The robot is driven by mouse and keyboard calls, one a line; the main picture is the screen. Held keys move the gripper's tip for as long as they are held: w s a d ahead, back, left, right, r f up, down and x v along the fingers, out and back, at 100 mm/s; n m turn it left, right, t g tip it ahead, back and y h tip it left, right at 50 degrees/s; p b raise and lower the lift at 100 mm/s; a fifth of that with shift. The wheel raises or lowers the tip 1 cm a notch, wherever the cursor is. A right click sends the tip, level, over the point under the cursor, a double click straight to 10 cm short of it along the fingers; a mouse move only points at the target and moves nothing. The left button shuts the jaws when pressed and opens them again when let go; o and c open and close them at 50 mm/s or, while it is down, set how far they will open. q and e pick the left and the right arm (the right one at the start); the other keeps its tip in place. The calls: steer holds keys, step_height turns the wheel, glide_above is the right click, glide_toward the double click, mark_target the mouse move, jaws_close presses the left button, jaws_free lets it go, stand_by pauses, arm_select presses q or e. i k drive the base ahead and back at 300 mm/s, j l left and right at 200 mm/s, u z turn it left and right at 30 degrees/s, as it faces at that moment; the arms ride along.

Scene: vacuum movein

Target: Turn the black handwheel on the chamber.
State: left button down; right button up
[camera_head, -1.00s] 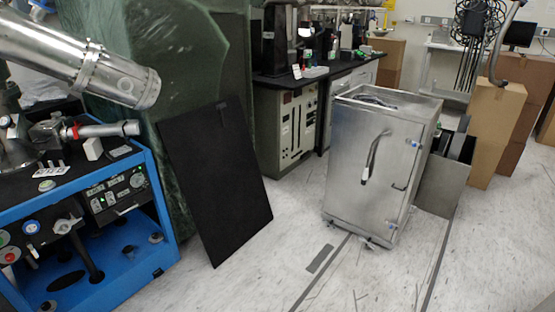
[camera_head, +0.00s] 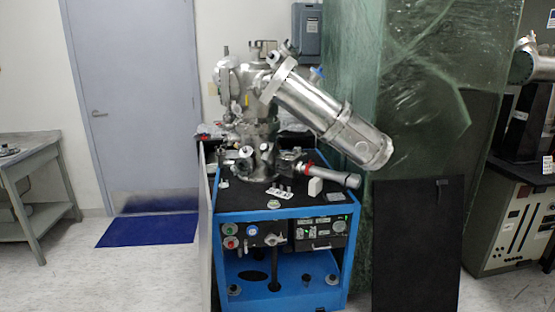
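A silver metal vacuum chamber (camera_head: 258,150) stands on the black top of a blue cart (camera_head: 215,255), in the middle of the view. A thick metal cylinder (camera_head: 330,118) slants down to the right from its upper part. A thin tube with a red band (camera_head: 322,170) sticks out low on its right side. Several small round ports and fittings show near its base. I cannot clearly make out a black handwheel on it at this size. Neither of my grippers is in view.
Green plastic sheeting (camera_head: 420,90) and a leaning black panel (camera_head: 417,245) stand right of the cart. A grey equipment rack (camera_head: 515,220) is at the far right. A grey table (camera_head: 40,185) is at the left. Floor between table and cart is clear, with a blue mat (camera_head: 148,231) by a door (camera_head: 135,100).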

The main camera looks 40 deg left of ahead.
mark_target(264, 147)
steer(key=u, duration=1.2)
steer(key=i+l, duration=0.25)
